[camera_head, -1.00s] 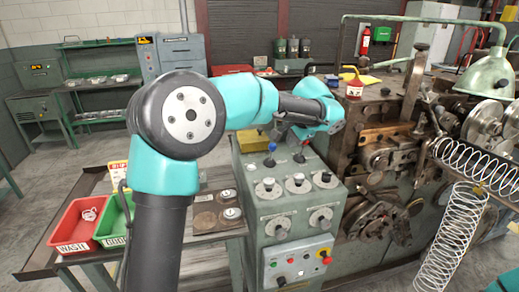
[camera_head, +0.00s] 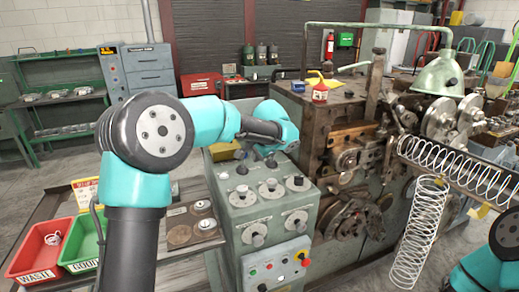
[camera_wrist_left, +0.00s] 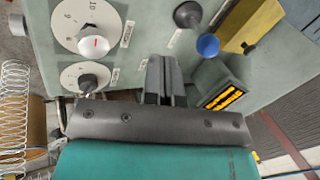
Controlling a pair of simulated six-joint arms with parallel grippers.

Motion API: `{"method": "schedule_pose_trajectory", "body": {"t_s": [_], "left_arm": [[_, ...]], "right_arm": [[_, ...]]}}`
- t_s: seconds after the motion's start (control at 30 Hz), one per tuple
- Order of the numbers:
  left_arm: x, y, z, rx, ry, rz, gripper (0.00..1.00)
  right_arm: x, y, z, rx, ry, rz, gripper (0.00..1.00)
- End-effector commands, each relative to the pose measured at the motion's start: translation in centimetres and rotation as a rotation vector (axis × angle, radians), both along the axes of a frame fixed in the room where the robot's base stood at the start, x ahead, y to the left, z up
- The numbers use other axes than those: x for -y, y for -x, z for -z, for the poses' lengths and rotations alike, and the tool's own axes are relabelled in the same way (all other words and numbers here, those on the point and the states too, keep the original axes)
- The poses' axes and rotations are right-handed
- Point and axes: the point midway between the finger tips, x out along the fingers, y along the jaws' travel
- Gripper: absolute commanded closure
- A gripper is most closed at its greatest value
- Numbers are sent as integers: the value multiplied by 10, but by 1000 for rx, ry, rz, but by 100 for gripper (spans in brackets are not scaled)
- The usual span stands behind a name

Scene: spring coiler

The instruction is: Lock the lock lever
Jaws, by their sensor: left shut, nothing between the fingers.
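The grey-green control cabinet (camera_head: 270,215) stands in front of the coiler, with round dials and small levers on top. I cannot tell which lever is the lock lever. My left gripper (camera_head: 269,162) is over the back of the cabinet top, right of the blue ball. In the left wrist view its fingers (camera_wrist_left: 166,70) are together and empty. Whether they touch a lever is hidden. My right gripper is out of view.
The coiler (camera_head: 350,165) stands right of the cabinet, with a loose hanging spring (camera_head: 420,230) in front. A red waste bin (camera_head: 38,250) and green good bin (camera_head: 84,245) sit on the left bench. A yellow block (camera_wrist_left: 248,25) borders the levers.

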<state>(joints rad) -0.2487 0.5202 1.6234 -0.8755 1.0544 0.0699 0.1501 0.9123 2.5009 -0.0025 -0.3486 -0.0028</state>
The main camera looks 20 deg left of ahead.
Motion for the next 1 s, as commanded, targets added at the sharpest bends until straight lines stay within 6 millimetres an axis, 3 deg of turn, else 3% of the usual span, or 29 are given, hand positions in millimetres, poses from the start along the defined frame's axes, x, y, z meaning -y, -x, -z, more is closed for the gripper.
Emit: {"method": "schedule_pose_trajectory", "body": {"t_s": [0.2, 0.5, 1.0], "left_arm": [[-13, -10, 35, -3, 0, -1, 100], [-40, -32, 26, 1, 1, -2, 100], [-45, -34, 25, -3, 2, -3, 100]], "right_arm": [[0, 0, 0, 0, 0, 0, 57], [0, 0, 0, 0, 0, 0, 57], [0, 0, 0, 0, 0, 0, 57]]}}
